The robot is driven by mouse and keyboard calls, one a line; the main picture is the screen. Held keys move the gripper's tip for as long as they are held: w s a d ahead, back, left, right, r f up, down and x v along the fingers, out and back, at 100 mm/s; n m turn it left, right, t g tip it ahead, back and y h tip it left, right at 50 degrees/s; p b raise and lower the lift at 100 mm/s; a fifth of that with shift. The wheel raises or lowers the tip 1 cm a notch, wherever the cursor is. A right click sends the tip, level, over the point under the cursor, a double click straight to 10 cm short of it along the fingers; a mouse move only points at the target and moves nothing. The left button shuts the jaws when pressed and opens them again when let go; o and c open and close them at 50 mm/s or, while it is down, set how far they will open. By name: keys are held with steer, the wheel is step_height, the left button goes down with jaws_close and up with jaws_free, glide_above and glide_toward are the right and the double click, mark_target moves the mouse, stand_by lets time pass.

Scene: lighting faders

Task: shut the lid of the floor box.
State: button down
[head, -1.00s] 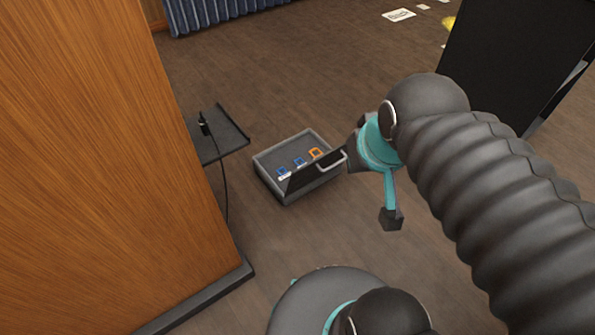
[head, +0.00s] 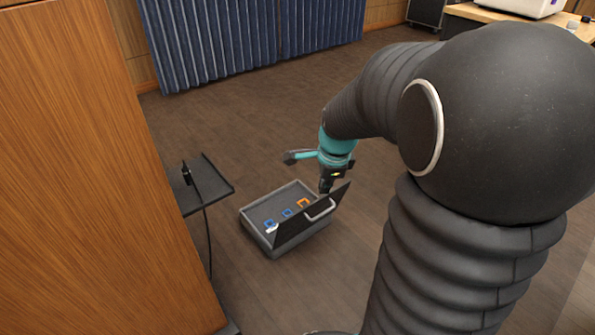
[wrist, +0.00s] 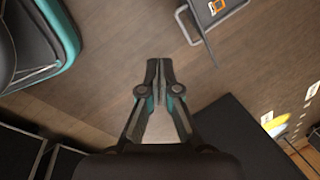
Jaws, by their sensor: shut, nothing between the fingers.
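The floor box (head: 258,241) is a grey open tray on the floor with blue and orange sockets inside. Its dark lid (head: 297,226) stands up steeply along the right side, with a pale bar handle (head: 320,210) on its outer face. My gripper (head: 326,188) points down by the lid's upper far end, its tips partly behind the lid; I cannot tell if they touch. In the wrist view my gripper (wrist: 160,65) has its fingers together and empty over the floor. Part of the floor box (wrist: 203,12) shows at the top right there.
A wooden cabinet (head: 95,170) fills the left side. A dark shelf (head: 205,186) with a cable juts out near the box. A blue curtain (head: 250,40) hangs at the back. The floor behind the box is clear. A desk (head: 490,14) stands at the far right.

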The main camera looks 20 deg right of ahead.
steer(key=w+d+f+m+b, duration=0.2)
steer(key=d+f+m, duration=0.15)
steer(key=f, duration=0.55)
steer(key=w+d+f+m+g+b, duration=0.15)
steer(key=f+m, duration=0.25)
steer(key=f, duration=0.5)
steer(key=w+d+f+m+b, duration=0.1)
steer(key=w+d+f+m, duration=0.25)
steer(key=f, duration=0.55)
steer(key=shift+m, duration=0.3)
steer(key=shift+w+a+r, duration=0.45)
steer(key=shift+w+a, duration=0.05)
steer(key=shift+w, duration=0.3)
steer(key=shift+w+a+r, duration=0.45)
steer(key=shift+w, duration=0.3)
steer(key=shift+w+r, duration=0.1)
